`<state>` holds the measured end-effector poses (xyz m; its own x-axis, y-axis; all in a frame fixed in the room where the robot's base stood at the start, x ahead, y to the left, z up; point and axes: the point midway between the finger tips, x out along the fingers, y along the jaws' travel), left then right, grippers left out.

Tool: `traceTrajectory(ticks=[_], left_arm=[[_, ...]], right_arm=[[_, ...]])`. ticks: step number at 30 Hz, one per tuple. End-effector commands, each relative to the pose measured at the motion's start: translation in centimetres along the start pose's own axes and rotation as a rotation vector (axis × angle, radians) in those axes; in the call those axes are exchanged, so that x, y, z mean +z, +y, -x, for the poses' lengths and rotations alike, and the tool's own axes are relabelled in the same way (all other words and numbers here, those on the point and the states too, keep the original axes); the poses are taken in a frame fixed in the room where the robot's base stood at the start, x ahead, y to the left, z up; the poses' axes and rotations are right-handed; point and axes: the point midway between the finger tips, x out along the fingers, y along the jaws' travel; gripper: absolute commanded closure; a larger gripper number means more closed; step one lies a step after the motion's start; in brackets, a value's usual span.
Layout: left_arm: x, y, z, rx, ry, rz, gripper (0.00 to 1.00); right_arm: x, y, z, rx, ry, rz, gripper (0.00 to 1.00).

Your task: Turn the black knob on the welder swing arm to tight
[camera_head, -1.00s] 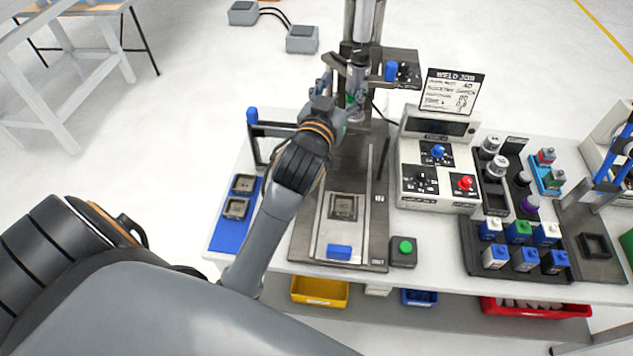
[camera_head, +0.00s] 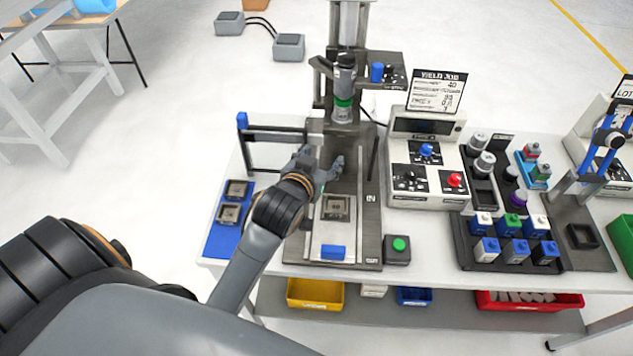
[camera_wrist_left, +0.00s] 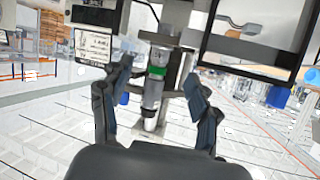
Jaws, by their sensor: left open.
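The welder (camera_head: 344,95) stands at the back of the bench, with a grey cylindrical head and a green band. A dark swing-arm plate (camera_head: 398,58) extends right from its column. On that plate are a blue cylinder (camera_head: 377,73) and a small black knob (camera_head: 389,72); the knob's setting is too small to read. My left gripper (camera_head: 326,168) is open and empty, in front of and below the welder head, apart from the knob. In the left wrist view its two fingers (camera_wrist_left: 157,105) frame the green-banded head (camera_wrist_left: 156,75). My right gripper is not in view.
A control box (camera_head: 427,160) with blue, black and red knobs stands to the right. A fixture base (camera_head: 372,225), a grey frame (camera_head: 270,133) and a green button (camera_head: 398,245) are close by. Racks of coloured parts fill the right side.

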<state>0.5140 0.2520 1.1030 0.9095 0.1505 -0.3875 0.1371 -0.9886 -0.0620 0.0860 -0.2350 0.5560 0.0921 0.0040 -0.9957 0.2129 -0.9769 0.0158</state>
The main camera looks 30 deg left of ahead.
Motion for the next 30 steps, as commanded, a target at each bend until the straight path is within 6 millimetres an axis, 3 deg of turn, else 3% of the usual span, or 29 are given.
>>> traceTrajectory(ticks=[3,10,30], left_arm=[[2.1,0.3,0.4,0.011,-0.059,-0.014,0.39],[4.7,0.6,1.0,0.024,-0.134,-0.030,0.39],[5.3,0.6,1.3,0.028,-0.155,-0.035,0.39]], right_arm=[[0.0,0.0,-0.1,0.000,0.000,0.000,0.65],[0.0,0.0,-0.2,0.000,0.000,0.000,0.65],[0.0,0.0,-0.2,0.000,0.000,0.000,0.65]])
